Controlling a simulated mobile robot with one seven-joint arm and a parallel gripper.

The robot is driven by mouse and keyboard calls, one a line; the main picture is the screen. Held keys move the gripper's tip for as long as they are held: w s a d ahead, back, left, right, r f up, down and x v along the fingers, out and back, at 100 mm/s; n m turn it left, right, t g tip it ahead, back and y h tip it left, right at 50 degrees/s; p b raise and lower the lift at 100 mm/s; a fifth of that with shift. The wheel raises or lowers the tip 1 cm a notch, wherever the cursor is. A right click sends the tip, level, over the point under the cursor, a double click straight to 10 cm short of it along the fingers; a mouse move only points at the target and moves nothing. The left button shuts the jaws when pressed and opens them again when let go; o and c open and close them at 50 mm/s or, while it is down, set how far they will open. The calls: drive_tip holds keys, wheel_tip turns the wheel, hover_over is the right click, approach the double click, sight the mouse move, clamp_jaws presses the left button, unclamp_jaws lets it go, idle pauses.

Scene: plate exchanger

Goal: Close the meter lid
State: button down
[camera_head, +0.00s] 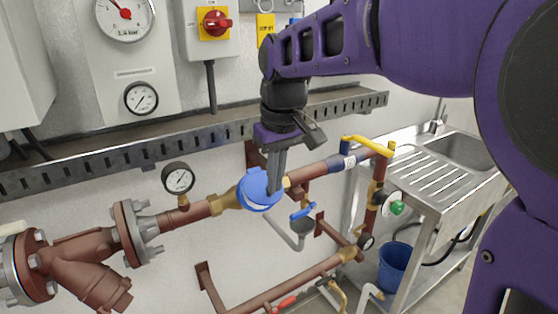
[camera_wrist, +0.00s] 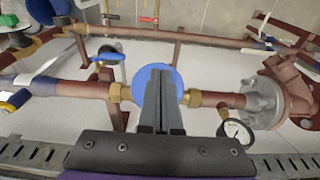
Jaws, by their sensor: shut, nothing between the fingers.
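The blue round water meter (camera_head: 256,190) sits in the brown pipe run between brass fittings in the head view. A pale band shows along its lower edge, and I cannot tell how far its lid is open. In the wrist view its blue disc (camera_wrist: 148,73) lies at the middle, partly hidden behind my fingers. My gripper (camera_head: 273,190) points down in front of the meter, with its fingers shut and empty. The fingertips overlap the blue disc in both views; I cannot tell whether they touch it. The gripper also shows in the wrist view (camera_wrist: 160,74).
A pressure gauge (camera_head: 178,179) stands on the pipe to the left. A yellow-handled valve (camera_head: 366,145) and a blue-handled valve (camera_head: 302,211) are to the right. A perforated metal tray (camera_head: 120,140) runs along the wall above the pipe. A steel sink (camera_head: 455,150) stands far right.

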sight(275, 198)
drive_tip(key=shift+f+b, duration=0.45)
drive_tip(key=shift+f, duration=1.95)
drive_tip(key=shift+r, duration=0.1)
